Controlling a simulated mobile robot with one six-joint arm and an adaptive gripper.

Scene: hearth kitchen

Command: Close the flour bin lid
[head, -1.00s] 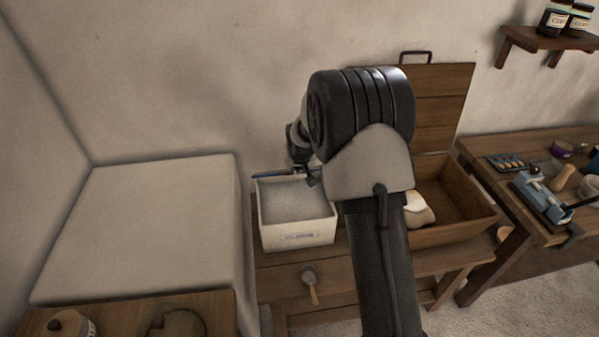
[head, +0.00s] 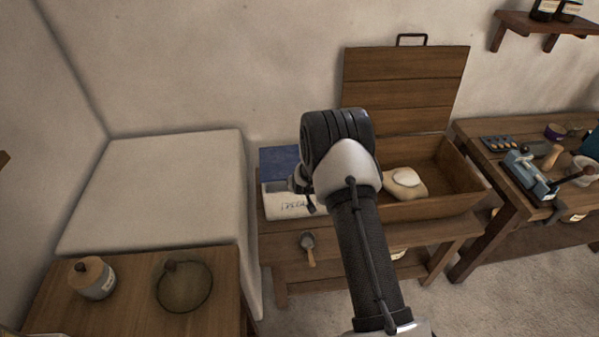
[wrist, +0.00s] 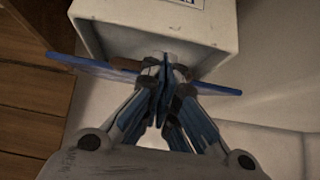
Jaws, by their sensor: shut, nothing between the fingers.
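The flour bin is a white box with a label (head: 289,207) on the low wooden table, left of my wrist in the head view. Its blue lid (head: 281,163) shows as a broad face above and behind the front part; its exact tilt is unclear. In the wrist view the bin (wrist: 150,32) is at the top and the lid (wrist: 75,64) is a thin blue edge running behind my fingers. My gripper (wrist: 165,68) is shut and empty, close to the lid; contact is unclear. My arm hides the bin's right side in the head view.
A wooden chest (head: 470,165) with its lid up stands to the right, holding a pale bundle (head: 406,183). A large white block (head: 160,190) is at left. A scoop (head: 307,247) hangs at the table front. A workbench (head: 500,220) stands far right.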

